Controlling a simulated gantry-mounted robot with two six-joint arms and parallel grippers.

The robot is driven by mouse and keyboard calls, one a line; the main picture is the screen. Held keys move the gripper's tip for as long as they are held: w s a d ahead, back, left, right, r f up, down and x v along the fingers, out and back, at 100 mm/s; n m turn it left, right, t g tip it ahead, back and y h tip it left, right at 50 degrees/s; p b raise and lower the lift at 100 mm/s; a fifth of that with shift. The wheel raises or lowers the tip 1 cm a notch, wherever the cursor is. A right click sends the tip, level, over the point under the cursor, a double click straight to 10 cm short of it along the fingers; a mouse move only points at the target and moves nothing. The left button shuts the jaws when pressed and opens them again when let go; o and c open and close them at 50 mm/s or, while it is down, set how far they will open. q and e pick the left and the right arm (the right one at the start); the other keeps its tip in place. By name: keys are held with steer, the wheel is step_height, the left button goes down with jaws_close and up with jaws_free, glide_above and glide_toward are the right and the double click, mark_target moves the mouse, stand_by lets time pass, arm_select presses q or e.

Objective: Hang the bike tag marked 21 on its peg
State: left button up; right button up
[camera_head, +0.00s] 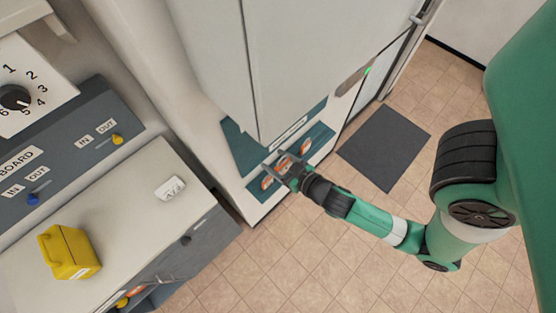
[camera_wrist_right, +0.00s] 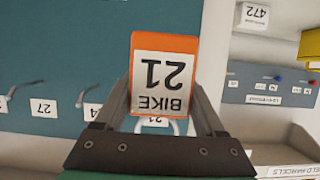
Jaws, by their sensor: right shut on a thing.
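The bike tag marked 21 (camera_wrist_right: 163,75) is an orange plate with a white face and shows upside down in the right wrist view. My right gripper (camera_wrist_right: 160,100) is shut on it, a finger at each side. It also shows in the head view (camera_head: 283,170), at the blue-green peg board (camera_head: 245,150). In the wrist view, bare pegs (camera_wrist_right: 25,88) stick out of the board left of the tag, by labels 27 (camera_wrist_right: 43,107) and 24 (camera_wrist_right: 92,111). Whether the tag touches a peg is unclear. My left gripper is not in view.
A dark mat (camera_head: 385,148) lies on the tiled floor. A white cabinet door (camera_head: 300,60) is above the peg board.

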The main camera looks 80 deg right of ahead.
mark_target(253, 145)
steer(key=shift+w+d+f+p, duration=0.1)
steer(key=shift+w+d+p, duration=0.15)
steer(key=shift+w+d, duration=0.65)
steer(key=shift+w+d+f+p, duration=0.2)
steer(key=shift+w+d, duration=0.25)
steer(key=shift+w, duration=0.8)
steer(key=shift+w+d+f+p, duration=0.1)
steer(key=shift+w+d+p, duration=0.15)
steer(key=shift+w+d, duration=0.65)
steer(key=shift+w+f+b, duration=0.45)
steer(key=shift+f+b, duration=0.05)
steer(key=shift+s+f+b, duration=0.1)
steer(key=shift+f+b, duration=0.25)
steer(key=shift+f, duration=0.25)
